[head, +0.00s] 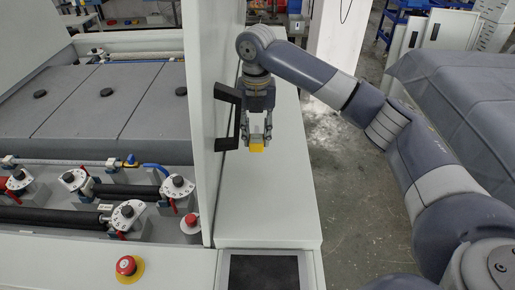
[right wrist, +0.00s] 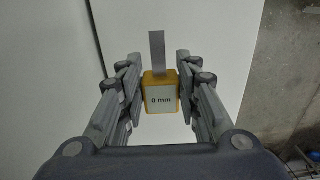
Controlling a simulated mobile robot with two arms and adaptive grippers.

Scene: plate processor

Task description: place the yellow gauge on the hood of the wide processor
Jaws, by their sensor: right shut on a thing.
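The yellow gauge (head: 256,145) is a small yellow block held at the tips of my right gripper (head: 257,136). In the right wrist view the gauge (right wrist: 160,97) shows a pale face reading "0 mm" and a grey strip at its far end. Both fingers of my right gripper (right wrist: 160,92) press on its sides. The wide processor (head: 100,235) fills the left of the head view. Its grey panelled top (head: 110,97) has several black knobs. The gauge hangs over the white surface right of the upright white panel. My left gripper is not in view.
The upright white panel (head: 205,90) with a black handle (head: 224,118) stands close left of my right gripper. The white ledge (head: 265,200) below is bare. Dials, black rollers and a red emergency button (head: 126,265) lie in front. A grey covered object (head: 455,90) is at right.

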